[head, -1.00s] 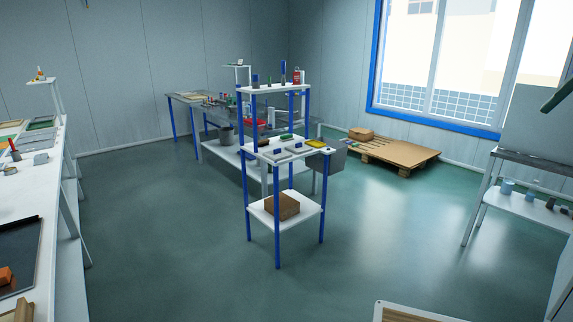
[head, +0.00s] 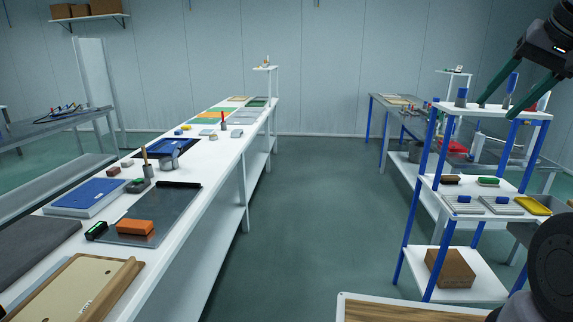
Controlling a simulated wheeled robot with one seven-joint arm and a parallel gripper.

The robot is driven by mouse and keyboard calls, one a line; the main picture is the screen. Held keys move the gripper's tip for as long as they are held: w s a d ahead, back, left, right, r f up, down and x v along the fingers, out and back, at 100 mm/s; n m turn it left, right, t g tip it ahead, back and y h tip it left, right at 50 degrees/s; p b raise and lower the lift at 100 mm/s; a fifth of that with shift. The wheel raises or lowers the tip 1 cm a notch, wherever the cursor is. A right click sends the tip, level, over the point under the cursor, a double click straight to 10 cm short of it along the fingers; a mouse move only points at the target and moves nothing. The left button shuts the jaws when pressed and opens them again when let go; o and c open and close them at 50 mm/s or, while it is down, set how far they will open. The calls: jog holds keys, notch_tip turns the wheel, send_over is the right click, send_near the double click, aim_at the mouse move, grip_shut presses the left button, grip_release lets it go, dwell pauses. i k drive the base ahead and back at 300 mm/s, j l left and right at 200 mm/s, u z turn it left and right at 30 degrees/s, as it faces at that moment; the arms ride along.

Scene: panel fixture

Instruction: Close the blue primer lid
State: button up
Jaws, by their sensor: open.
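I cannot tell for certain which thing is the blue primer lid. A flat blue panel (head: 88,193) lies on a shallow pale case at the left of the long white bench (head: 200,180). A blue tray (head: 178,143) lies farther along the bench, with a grey cup (head: 168,161) in front of it. No hinge or lid edge is clear on either. My gripper (head: 494,105) shows at the upper right, with two dark green fingers apart and nothing seen between them. It is far from both blue things and appears in front of the blue-legged shelf stand.
The blue-legged stand (head: 422,190) is at right, carrying small items and a cardboard box (head: 450,268). An orange block (head: 135,227) and a wooden board (head: 65,295) lie on the near bench. The floor aisle (head: 310,220) between bench and stand is clear.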

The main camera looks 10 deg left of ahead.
aim_at(177, 149)
jog(key=i+u, duration=0.25)
jog(key=u, duration=0.15)
jog(key=i+l+u, duration=0.1)
jog(key=i+u, duration=0.2)
jog(key=u, duration=0.15)
jog(key=i+l+u, duration=0.15)
jog(key=u, duration=0.25)
jog(key=i+l+u, duration=0.25)
jog(key=u, duration=0.2)
jog(key=i+l, duration=0.1)
jog(key=i, duration=1.25)
